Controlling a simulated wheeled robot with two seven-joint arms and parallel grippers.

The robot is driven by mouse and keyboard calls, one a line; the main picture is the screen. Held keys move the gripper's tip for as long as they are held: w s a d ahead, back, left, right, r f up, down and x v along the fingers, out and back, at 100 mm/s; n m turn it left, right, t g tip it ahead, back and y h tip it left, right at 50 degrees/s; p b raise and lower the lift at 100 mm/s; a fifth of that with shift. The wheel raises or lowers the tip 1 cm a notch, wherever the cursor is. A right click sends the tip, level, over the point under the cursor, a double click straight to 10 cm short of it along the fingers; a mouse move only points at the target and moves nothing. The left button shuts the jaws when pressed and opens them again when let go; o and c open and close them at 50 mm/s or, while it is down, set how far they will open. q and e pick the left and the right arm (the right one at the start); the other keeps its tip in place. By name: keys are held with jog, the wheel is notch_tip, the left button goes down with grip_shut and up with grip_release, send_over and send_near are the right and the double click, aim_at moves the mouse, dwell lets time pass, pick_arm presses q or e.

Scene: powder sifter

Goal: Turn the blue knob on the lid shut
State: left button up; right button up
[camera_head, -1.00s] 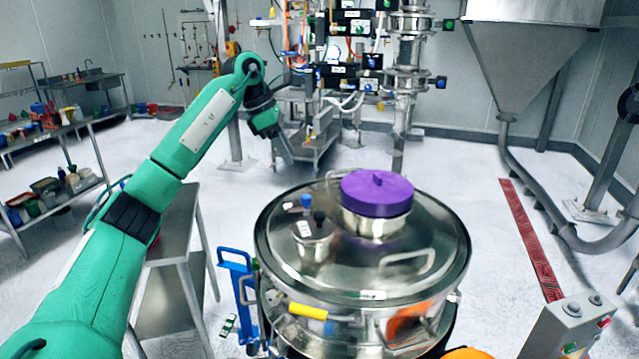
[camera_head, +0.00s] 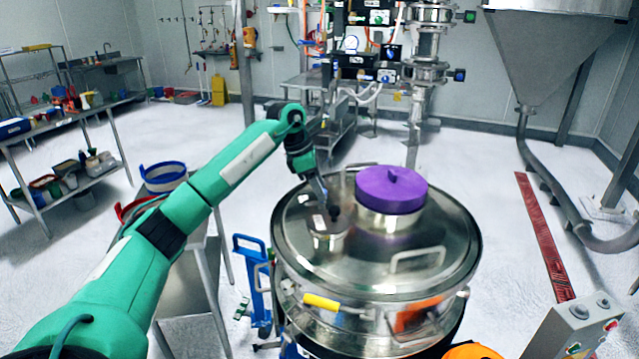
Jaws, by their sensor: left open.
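The round steel lid (camera_head: 437,228) sits on a steel vessel at the centre right. A small steel fitting (camera_head: 327,240) with a black knob (camera_head: 334,212) stands on the left part of the lid. The blue knob is hidden at my left gripper, just left of and behind the black knob. My left gripper (camera_head: 321,197) is open and points down over that spot. I cannot tell if its fingers touch the blue knob. My right gripper is not in view.
A purple cap (camera_head: 391,190) stands up from the lid, right of the fitting. A lid handle (camera_head: 417,259) and a yellow-gripped clamp (camera_head: 321,302) are nearer. A blue trolley frame (camera_head: 252,285) stands left of the vessel. A control box (camera_head: 577,335) is at the lower right.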

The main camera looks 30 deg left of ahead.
pick_arm(q)
jog(key=shift+w+d+f, duration=0.1)
jog(key=shift+f, duration=0.25)
jog(key=c, duration=1)
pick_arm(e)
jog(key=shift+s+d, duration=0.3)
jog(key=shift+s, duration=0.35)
